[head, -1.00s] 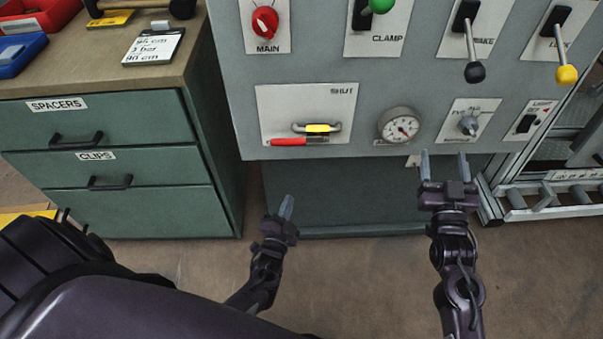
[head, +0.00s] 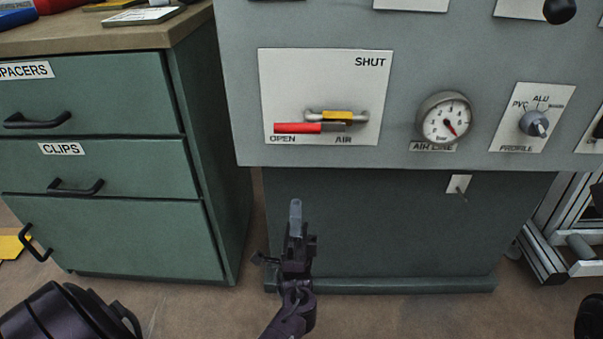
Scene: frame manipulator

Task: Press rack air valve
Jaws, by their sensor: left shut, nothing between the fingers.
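The air valve has a red lever (head: 298,128) and a grey pipe with a yellow band (head: 338,116), on a white plate (head: 325,75). The lever lies level and points left, just above the word OPEN; SHUT is printed at the plate's upper right. My left gripper (head: 296,207) is shut and empty, below the plate and in front of the dark lower cabinet. It is apart from the lever in the picture. My right gripper is out of view.
An air gauge (head: 444,118) and a profile knob (head: 534,123) sit right of the valve plate on the grey panel (head: 236,60). A green drawer cabinet (head: 90,230) with black handles stands left. An aluminium frame (head: 541,250) stands at the lower right.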

